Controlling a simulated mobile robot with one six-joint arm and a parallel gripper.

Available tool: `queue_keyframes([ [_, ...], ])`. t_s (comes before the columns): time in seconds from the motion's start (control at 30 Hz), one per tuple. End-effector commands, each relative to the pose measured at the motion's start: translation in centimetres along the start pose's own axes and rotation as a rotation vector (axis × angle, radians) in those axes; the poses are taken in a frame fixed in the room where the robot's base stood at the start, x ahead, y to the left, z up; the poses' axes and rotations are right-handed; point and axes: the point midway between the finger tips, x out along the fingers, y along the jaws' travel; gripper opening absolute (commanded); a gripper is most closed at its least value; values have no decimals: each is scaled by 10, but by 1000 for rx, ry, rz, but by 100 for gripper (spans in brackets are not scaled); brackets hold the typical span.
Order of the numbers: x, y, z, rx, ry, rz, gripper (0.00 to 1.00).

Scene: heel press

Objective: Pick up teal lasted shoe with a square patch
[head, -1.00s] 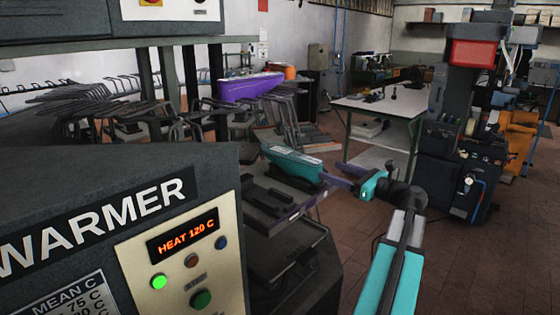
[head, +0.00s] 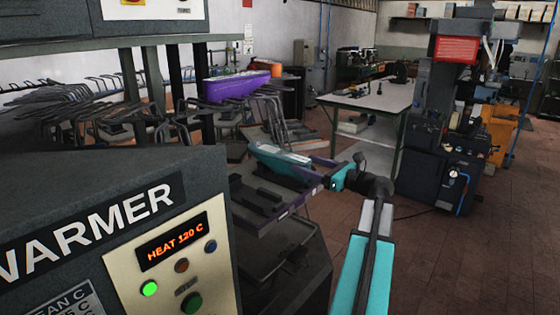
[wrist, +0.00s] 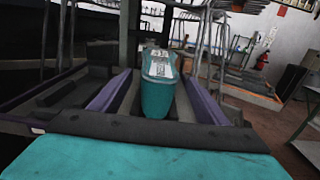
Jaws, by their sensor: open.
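The teal lasted shoe (head: 276,158) lies on a dark rack shelf (head: 240,211), beside the warmer. In the wrist view the shoe (wrist: 158,98) points toward me, with a pale, printed, roughly square patch (wrist: 159,65) on its upper side. My gripper (head: 308,167) is at the near end of the shoe. In the wrist view its two purple fingers are open, one on each side of the shoe, and my gripper (wrist: 158,82) shows a gap beside it. I cannot tell whether either finger touches it. The shoe's far end is hidden.
The warmer (head: 60,190) with its lit "HEAT 120 C" panel stands close at left. Metal racks (head: 80,105) and a purple object (head: 236,87) are behind. A white table (head: 370,97) and a press machine (head: 440,150) stand at right. Brown floor is clear at lower right.

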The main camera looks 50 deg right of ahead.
Motion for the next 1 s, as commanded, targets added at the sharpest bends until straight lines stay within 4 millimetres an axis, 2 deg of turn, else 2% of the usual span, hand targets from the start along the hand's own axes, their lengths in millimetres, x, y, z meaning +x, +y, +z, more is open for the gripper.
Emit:
queue_keyframes([
  [0.1, 18, 0, 2, 0, 0, 2, 69],
  [0.23, 31, 0, 1, 0, 0, 1, 69],
  [0.77, 40, 1, 0, 0, 0, 2, 69],
  [1.0, 62, 1, 0, 1, 1, 4, 69],
])
